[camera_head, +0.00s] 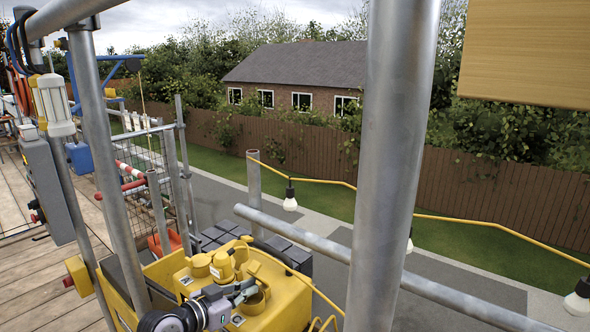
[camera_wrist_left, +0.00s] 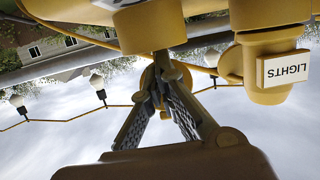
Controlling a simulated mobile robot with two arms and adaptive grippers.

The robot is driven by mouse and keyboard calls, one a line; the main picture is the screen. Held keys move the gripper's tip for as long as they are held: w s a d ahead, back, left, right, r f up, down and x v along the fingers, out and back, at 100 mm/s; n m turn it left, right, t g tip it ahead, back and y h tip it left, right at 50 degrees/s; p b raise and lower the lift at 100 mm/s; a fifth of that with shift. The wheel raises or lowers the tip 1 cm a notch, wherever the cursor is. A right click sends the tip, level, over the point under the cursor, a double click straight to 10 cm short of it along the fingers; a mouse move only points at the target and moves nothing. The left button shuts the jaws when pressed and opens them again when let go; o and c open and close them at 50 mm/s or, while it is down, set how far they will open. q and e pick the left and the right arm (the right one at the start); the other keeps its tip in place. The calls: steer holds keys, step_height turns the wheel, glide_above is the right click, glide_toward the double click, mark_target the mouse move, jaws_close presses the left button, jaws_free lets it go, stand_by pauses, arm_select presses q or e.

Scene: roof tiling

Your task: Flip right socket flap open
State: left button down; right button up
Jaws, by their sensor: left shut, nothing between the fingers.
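The yellow power box (camera_head: 279,297) with several round yellow sockets stands at the lower middle of the head view. My left gripper (camera_head: 248,290) comes in from the left over its top, its tips beside the right-hand round socket (camera_head: 256,305). In the left wrist view, which is upside down, my left gripper's fingers (camera_wrist_left: 161,62) meet at their tips, with nothing between them. The tips are close to a round yellow part (camera_wrist_left: 150,78) behind them; I cannot tell whether they touch it or how far its flap is open. My right gripper is not in view.
A yellow part labelled LIGHTS (camera_wrist_left: 284,69) is close beside the fingers. A yellow cable (camera_head: 300,272) leaves the box. Upright scaffold poles (camera_head: 390,150) and a slanting rail (camera_head: 330,246) stand around it. Light bulbs (camera_head: 290,200) hang on a cord beyond.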

mark_target(259, 279)
arm_select(q)
steer(key=shift+r, duration=0.2)
steer(key=shift+w+d, duration=0.15)
steer(key=shift+w, duration=0.1)
steer(key=shift+w+d, duration=0.35)
steer(key=shift+w, duration=0.15)
steer(key=shift+w+d+r+b, duration=0.1)
steer(key=shift+w+d+b, duration=0.15)
steer(key=shift+w+b, duration=0.15)
steer(key=shift+w+d+b, duration=0.3)
steer(key=shift+w+d, duration=0.1)
steer(key=shift+w, duration=0.05)
steer(key=shift+r+p+v, duration=0.15)
steer(key=shift+p+v, duration=0.25)
steer(key=shift+v, duration=0.2)
steer(key=shift+r+p+v, duration=0.15)
steer(key=shift+p+v, duration=0.2)
steer(key=shift+v, duration=0.25)
steer(key=shift+p+v, duration=0.95)
steer(key=shift+v, duration=1.35)
steer(key=shift+p+v, duration=0.35)
steer(key=shift+v, duration=0.9)
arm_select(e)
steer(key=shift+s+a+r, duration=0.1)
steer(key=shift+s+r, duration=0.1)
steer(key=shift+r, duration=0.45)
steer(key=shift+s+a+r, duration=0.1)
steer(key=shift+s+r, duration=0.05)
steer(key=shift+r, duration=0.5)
